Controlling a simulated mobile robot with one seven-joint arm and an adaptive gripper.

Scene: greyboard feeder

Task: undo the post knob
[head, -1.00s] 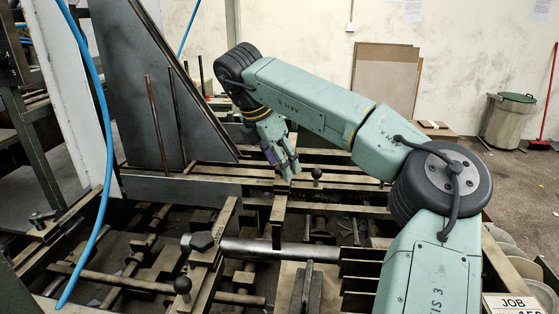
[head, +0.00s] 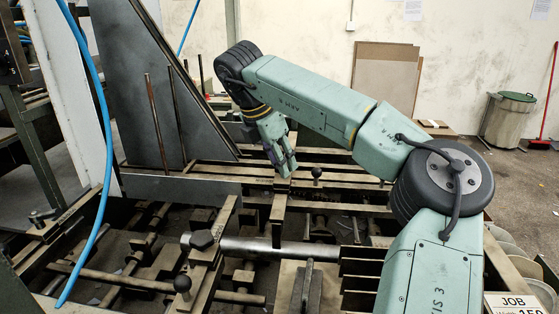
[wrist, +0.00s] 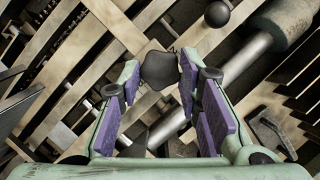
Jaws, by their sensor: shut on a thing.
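The post knob (wrist: 160,71) is a dark, rounded, lobed knob seen between my fingertips in the wrist view. My gripper (wrist: 160,78) is shut on it, with one fingertip at its left side and one at its right. Purple pads line the fingers. In the head view my gripper (head: 284,170) points down over the flat rails near the middle of the machine. The knob is hidden behind the fingers there.
A black ball knob (head: 316,173) stands close to the right of my gripper; another (head: 183,284) is nearer the front. A dark lobed knob (head: 202,240) sits on a rail at front left. A steel shaft (head: 262,248) crosses in front. A tall dark plate (head: 140,90) rises at left.

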